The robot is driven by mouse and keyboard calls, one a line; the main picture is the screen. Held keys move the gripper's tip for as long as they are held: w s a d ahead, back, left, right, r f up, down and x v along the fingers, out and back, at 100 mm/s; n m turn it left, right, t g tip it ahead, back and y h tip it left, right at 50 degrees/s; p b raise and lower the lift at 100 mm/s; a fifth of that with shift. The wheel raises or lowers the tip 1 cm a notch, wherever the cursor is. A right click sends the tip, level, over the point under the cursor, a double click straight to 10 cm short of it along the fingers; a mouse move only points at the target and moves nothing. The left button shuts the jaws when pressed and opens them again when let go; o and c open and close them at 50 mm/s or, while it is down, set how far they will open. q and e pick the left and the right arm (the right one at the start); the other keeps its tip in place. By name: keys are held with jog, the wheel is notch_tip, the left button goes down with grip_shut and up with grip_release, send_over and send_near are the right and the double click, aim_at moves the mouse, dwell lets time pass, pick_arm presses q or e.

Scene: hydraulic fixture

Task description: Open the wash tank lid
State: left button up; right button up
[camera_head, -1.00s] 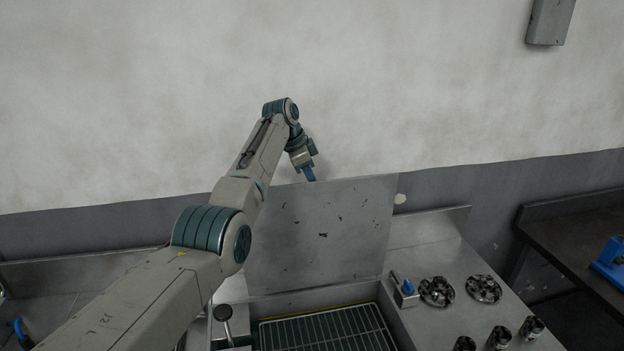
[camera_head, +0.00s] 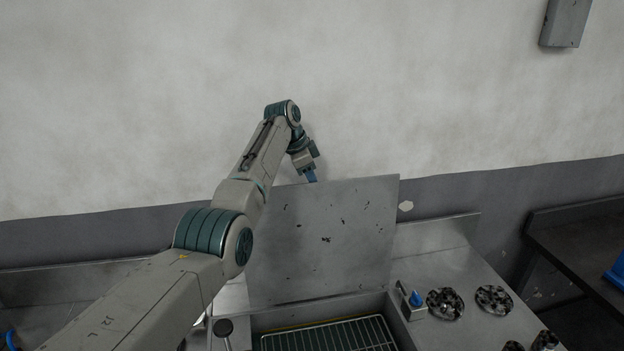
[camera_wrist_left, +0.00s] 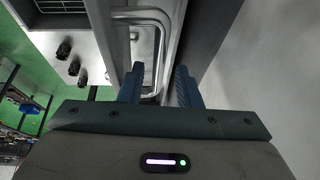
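The wash tank lid (camera_head: 325,240) is a scuffed grey metal plate standing raised, close to upright, at the back of the wash tank (camera_head: 395,318). The tank's mouth is uncovered and a wire rack (camera_head: 330,336) shows inside. My left gripper (camera_head: 312,177) is at the lid's top edge, partly hidden behind its own wrist. In the left wrist view, the blue fingers (camera_wrist_left: 158,88) are apart, with part of the bent metal lid handle (camera_wrist_left: 160,45) between them. I cannot tell whether they touch it. My right gripper is not in view.
A small fixture with a blue top (camera_head: 412,300) and dark round metal parts (camera_head: 445,303) sit on the counter right of the tank. A dark table (camera_head: 575,240) is at the right. The wall is close behind the lid.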

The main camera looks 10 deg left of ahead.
pick_arm(q)
jog(key=shift+a+r+b, duration=0.2)
jog(key=shift+r+b, duration=0.1)
jog(key=shift+r, duration=0.05)
jog(key=b+v, duration=0.4)
jog(key=v, duration=0.5)
jog(key=shift+r, duration=0.35)
jog(key=shift+a, duration=0.1)
